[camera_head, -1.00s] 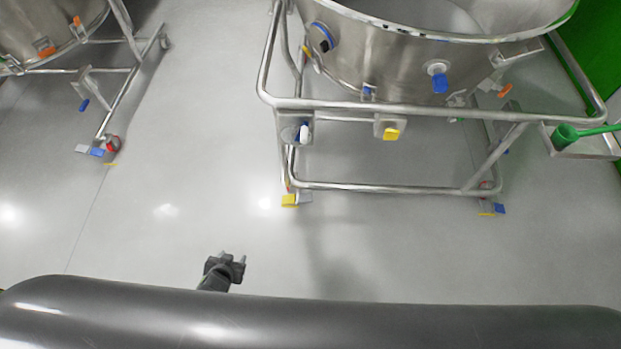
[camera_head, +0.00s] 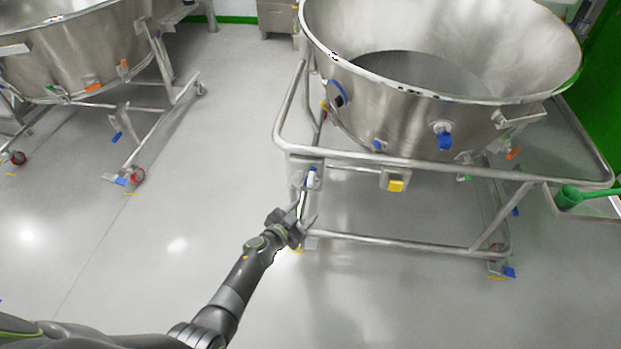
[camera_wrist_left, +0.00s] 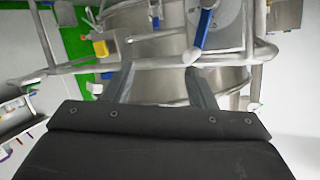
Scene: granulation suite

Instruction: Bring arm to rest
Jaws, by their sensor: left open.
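My left gripper (camera_head: 303,222) reaches in from the lower left, its arm stretched forward. Its two fingers are spread and nothing is between them. In the head view it overlaps the near left corner of the steel frame of a large bin (camera_head: 400,110); I cannot tell whether it touches. A white and blue handle (camera_head: 311,178) hangs on that frame just above the gripper. In the left wrist view the open fingers (camera_wrist_left: 160,88) point at a steel rail, and the blue handle (camera_wrist_left: 203,30) is just beyond the right finger. My right gripper is out of view.
A second steel bin (camera_head: 85,50) on a wheeled frame stands at the far left. A green scoop (camera_head: 585,195) lies in a tray at the right. Bare grey floor (camera_head: 180,200) lies between the bins and in front of them.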

